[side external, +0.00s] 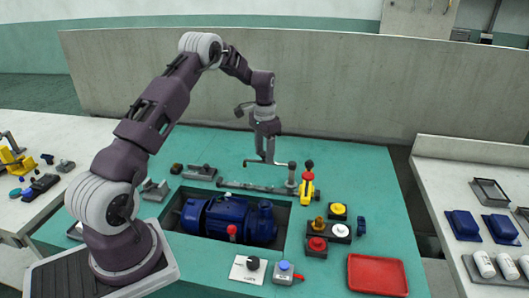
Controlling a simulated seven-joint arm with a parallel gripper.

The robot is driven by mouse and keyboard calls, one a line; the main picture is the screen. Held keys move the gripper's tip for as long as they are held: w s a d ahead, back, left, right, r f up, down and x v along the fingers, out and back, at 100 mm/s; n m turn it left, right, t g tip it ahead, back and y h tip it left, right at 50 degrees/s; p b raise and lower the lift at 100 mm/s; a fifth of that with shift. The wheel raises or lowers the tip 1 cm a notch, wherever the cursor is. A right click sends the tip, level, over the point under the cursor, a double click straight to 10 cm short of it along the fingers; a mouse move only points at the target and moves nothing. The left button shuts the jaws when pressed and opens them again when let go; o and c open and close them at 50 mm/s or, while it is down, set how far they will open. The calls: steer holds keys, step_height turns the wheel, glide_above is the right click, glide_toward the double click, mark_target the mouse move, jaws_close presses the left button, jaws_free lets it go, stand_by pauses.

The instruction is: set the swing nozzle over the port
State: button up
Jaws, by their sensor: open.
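A blue pump (225,217) lies in a dark recess in the green table. A short upright blue stub (265,208) at its right end may be the port, but I cannot tell for sure. The pipe is behind this stub, farther from the camera.
A grey bar (250,187) lies behind the recess. A yellow fixture with a red knob (307,185) stands at its right end. Several buttons (340,231) and a red tray (377,274) are at the right. A concrete wall (340,90) stands behind the table.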

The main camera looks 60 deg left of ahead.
jaws_close()
stand_by(1.4)
